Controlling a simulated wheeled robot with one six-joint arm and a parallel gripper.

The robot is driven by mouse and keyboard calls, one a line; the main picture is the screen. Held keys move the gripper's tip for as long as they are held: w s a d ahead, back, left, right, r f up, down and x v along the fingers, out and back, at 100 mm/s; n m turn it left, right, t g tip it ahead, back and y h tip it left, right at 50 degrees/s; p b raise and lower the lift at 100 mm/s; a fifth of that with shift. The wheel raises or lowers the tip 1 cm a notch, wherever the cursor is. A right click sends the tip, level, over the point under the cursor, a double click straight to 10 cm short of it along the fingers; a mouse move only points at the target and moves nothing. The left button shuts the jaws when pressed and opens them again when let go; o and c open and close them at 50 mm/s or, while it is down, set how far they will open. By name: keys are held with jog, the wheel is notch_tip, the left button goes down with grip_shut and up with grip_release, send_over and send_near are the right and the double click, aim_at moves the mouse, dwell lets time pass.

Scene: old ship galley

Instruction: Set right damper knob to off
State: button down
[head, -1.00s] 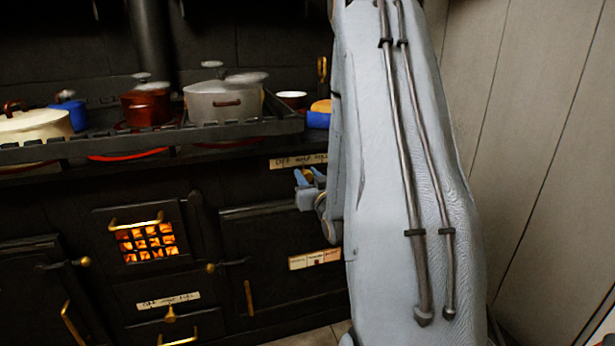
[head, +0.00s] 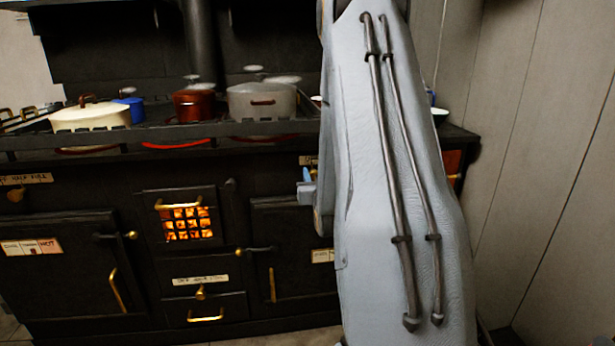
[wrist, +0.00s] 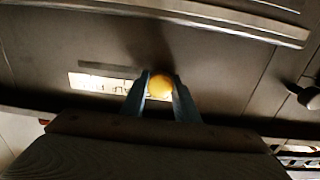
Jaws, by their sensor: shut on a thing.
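The right damper knob (wrist: 160,86) is a round brass knob on the dark stove front. In the wrist view it sits between the two blue fingers of my gripper (wrist: 160,97), which is shut on it. A pale label plate (wrist: 100,84) lies just left of the knob; its lettering is too blurred to read, and the knob's setting cannot be told. In the head view my gripper (head: 307,190) shows small at the stove front, left of my arm.
The black stove (head: 250,170) carries a cream pot (head: 90,116), a red-brown pot (head: 193,105) and a grey pot (head: 262,101) behind a rail. The firebox (head: 188,223) glows below. A left damper knob (head: 15,195) is at far left. A panelled wall (head: 540,150) stands right.

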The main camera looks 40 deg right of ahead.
jog(key=shift+w+a, duration=0.15)
jog(key=shift+a, duration=0.1)
jog(key=c, duration=1.7)
grip_release()
jog(key=o, duration=0.3)
jog(key=shift+a, duration=0.2)
jog(key=shift+s+d, duration=0.2)
jog(key=shift+d, duration=0.05)
jog(key=v, duration=0.7)
jog(key=shift+s+a, duration=0.2)
jog(key=shift+s, duration=0.05)
